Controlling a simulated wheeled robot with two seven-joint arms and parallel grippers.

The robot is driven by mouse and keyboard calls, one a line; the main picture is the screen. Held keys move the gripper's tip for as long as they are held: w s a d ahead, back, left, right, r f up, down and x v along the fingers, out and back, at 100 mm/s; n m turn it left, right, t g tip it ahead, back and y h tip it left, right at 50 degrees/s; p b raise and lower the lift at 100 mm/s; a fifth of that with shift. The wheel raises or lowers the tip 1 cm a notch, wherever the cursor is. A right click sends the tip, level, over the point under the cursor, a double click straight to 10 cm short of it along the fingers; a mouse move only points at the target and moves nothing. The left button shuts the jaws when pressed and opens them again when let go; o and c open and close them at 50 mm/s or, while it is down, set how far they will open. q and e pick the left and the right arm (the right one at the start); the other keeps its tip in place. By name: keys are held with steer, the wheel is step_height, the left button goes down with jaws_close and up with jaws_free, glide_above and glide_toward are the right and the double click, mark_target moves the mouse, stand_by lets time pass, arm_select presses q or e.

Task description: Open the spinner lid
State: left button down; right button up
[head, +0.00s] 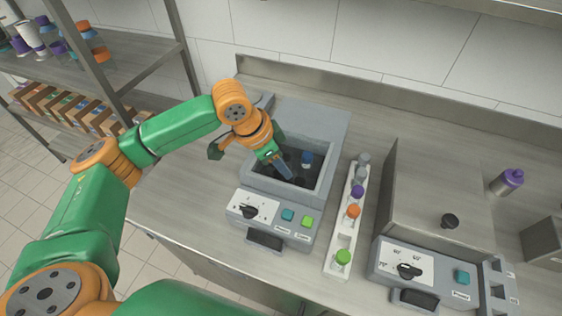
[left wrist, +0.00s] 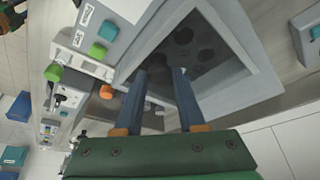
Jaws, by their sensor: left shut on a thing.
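The grey spinner (head: 262,228) stands on the counter in the middle of the head view. Its square frame (head: 325,178) surrounds a dark area with round holes, also seen in the left wrist view (left wrist: 190,45). A blue-capped tube (head: 307,158) shows in that area. The lid's exact outline and angle are hard to tell. My left gripper (head: 288,172) points down inside the frame's outline. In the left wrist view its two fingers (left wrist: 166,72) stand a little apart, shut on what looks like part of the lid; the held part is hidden. My right gripper is not in view.
A white rack (head: 335,262) with purple, orange and green capped tubes stands right of the spinner. Further right are a grey box-shaped machine with a black knob (head: 450,220) and a purple bottle (head: 507,181). Shelves stand at the left. Counter left of the spinner is clear.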

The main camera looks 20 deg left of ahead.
mark_target(300, 147)
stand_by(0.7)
arm_select(q)
steer(key=shift+w+r, duration=0.15)
steer(key=shift+w, duration=0.05)
steer(key=w+p, duration=0.2)
steer(key=shift+w+d+r, duration=0.1)
steer(key=shift+w+r, duration=0.2)
steer(key=shift+w, duration=0.1)
steer(key=w, duration=0.5)
steer(key=shift+w+d+f+p, duration=0.1)
steer(key=shift+f+p, duration=0.2)
steer(key=shift+w+f, duration=0.1)
steer(key=shift+w, duration=0.2)
steer(key=c, duration=0.5)
jaws_free()
steer(key=shift+s, duration=0.1)
